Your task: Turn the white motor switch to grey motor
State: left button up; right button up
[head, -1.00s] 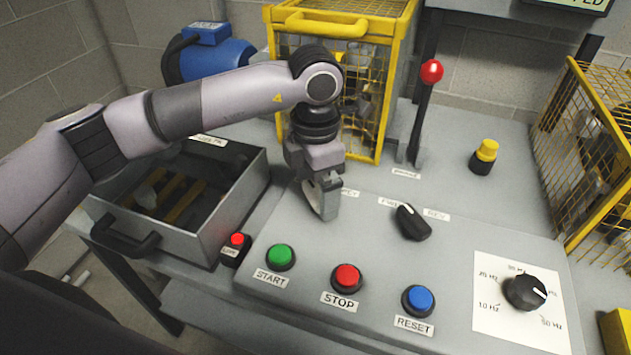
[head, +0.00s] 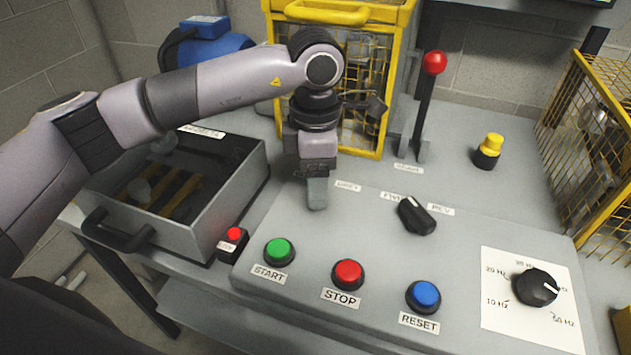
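My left gripper (head: 317,200) points straight down at the upper left of the sloped grey control panel (head: 310,240). Its fingers line up one behind the other, so the gap between them does not show. A small white label (head: 347,186), too blurred to read surely, is just right of the fingertips. No motor switch shows there; if one is under the fingers, they hide it. A black selector knob (head: 416,215) with FWD and REV labels is further right, apart from the gripper. My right gripper is out of view.
Green START (head: 279,252), red STOP (head: 347,274) and blue RESET (head: 423,296) buttons line the panel front. A Hz dial (head: 536,287) is at right. A red-knobbed lever (head: 426,100) and yellow cage (head: 400,60) stand behind.

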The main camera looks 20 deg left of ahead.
pick_arm(q)
jog(key=m+b, duration=0.1)
jog(key=m, duration=0.2)
jog(key=shift+m+b, duration=0.3)
jog(key=shift+b, duration=0.05)
jog(key=m+b, duration=0.1)
jog(key=m, duration=0.2)
jog(key=shift+m, duration=0.3)
jog(key=m+b, duration=0.1)
jog(key=m, duration=0.2)
jog(key=shift+m, duration=0.3)
jog(key=shift+r+m+b, duration=0.1)
jog(key=shift+m+b, duration=0.3)
jog(key=shift+m, duration=1)
jog(key=o, duration=1)
jog(key=shift+o, duration=0.2)
jog(key=shift+r+p, duration=0.35)
jog(key=shift+r, duration=3.2)
jog(key=shift+s, duration=0.1)
